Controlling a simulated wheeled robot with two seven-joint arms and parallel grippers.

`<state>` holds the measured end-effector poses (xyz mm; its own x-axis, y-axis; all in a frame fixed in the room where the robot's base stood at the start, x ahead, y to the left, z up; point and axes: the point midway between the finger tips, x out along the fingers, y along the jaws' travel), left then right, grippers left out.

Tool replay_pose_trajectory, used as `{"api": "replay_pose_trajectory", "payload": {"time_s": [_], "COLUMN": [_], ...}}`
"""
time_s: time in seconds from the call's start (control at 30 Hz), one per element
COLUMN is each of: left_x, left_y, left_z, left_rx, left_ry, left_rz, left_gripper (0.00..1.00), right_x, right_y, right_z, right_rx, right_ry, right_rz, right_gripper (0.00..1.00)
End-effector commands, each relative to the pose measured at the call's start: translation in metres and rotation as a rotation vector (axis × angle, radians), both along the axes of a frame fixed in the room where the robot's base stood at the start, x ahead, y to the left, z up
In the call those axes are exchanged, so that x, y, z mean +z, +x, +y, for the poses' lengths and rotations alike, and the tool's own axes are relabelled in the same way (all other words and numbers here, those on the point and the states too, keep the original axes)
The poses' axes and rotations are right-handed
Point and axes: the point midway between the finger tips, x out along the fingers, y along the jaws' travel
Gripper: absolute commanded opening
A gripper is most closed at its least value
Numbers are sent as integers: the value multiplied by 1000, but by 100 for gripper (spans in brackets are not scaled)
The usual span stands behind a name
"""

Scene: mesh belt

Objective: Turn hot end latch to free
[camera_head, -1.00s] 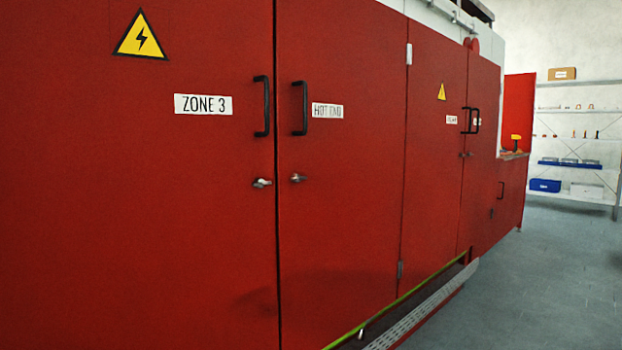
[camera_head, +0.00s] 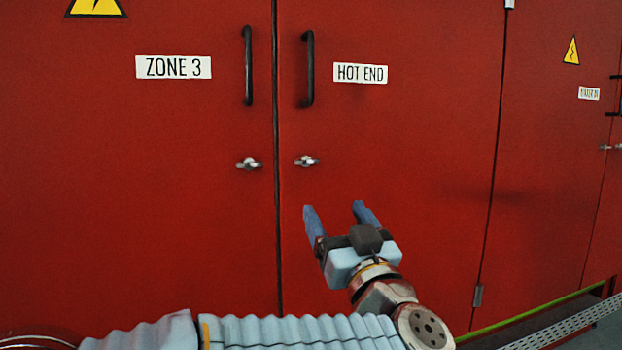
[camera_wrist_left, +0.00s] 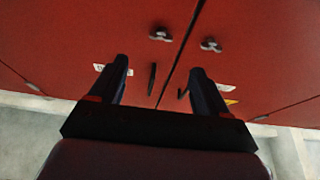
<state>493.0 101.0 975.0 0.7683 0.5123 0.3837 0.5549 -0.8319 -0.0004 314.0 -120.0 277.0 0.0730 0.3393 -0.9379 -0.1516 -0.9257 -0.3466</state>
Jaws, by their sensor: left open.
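The hot end latch (camera_head: 307,161) is a small silver turn latch on the red hot end door (camera_head: 400,150). Its wing lies about level, below the black handle and left of and below the HOT END label (camera_head: 360,73). In the left wrist view the same latch (camera_wrist_left: 160,35) shows beyond the fingertips, near the top of the picture. My left gripper (camera_head: 336,208) is open and empty, with two dark blue fingers (camera_wrist_left: 159,68) pointing at the door. It appears below and slightly right of the latch in the head view, apart from it. My right gripper is not in view.
A matching latch (camera_head: 249,164) sits on the ZONE 3 door (camera_head: 130,220), just across the vertical seam. Black bar handles (camera_head: 308,68) and (camera_head: 248,65) stand out above the latches. A mesh belt edge (camera_head: 570,322) runs low at the right.

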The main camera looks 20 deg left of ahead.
Motion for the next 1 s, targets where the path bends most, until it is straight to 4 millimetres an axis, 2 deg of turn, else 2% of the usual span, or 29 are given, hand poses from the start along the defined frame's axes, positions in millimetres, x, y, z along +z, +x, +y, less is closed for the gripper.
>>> {"api": "replay_pose_trajectory", "payload": {"time_s": [0.17, 0.4, 0.6, 0.8, 1.0], "left_x": [13, 34, 48, 53, 53], "left_y": [15, 59, 88, 101, 102], "left_z": [15, 43, 62, 70, 71], "left_rx": [12, 10, 8, 6, 5], "left_ry": [-4, -2, -2, -2, -1], "left_rz": [-1, 1, 0, 0, 0], "left_gripper": [77, 77, 77, 77, 77], "right_x": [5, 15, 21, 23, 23], "right_y": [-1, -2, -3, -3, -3], "right_z": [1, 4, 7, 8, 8], "right_rx": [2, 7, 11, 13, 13], "right_ry": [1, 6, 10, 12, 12], "right_rz": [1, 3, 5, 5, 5], "right_gripper": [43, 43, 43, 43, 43]}}
